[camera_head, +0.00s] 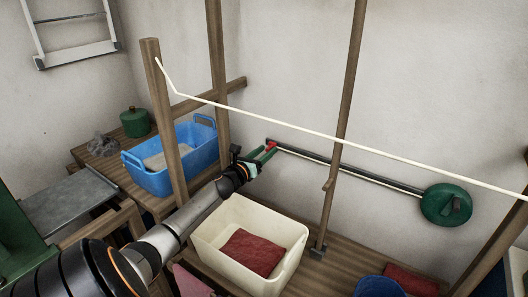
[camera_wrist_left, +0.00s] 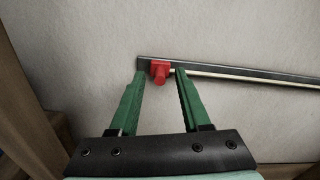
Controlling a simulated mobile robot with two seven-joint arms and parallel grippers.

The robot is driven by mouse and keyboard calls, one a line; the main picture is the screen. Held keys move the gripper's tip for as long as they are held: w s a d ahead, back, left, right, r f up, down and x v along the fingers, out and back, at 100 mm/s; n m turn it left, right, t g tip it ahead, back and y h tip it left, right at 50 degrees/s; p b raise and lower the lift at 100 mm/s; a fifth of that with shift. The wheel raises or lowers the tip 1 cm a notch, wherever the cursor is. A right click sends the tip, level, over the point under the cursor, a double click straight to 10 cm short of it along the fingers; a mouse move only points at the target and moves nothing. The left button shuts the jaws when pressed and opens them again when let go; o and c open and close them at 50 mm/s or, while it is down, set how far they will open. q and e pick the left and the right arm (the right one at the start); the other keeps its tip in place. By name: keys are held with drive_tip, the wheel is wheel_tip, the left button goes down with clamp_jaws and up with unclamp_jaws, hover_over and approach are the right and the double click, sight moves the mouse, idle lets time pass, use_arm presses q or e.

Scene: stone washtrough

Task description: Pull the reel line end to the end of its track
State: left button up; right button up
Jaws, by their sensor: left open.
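The red reel line end (camera_head: 271,147) sits at the left end of a dark wall track (camera_head: 350,170). The green reel (camera_head: 447,204) is at the track's right end. A pale line runs along the track. My left gripper (camera_head: 262,153) is at the red end, its green fingers open. The track (camera_wrist_left: 250,75) runs right from there. My right gripper is not in view.
A cream tub (camera_head: 208,238) with a red cloth (camera_head: 252,252) stands below my left arm. Another thin post (camera_head: 345,100) rises in front of the track. A white cord (camera_head: 280,128) crosses above.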

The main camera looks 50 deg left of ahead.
use_arm(q)
drive_tip(key=v, duration=1.2)
drive_tip(key=shift+s+p, duration=0.3)
drive_tip(key=shift+p, duration=0.05)
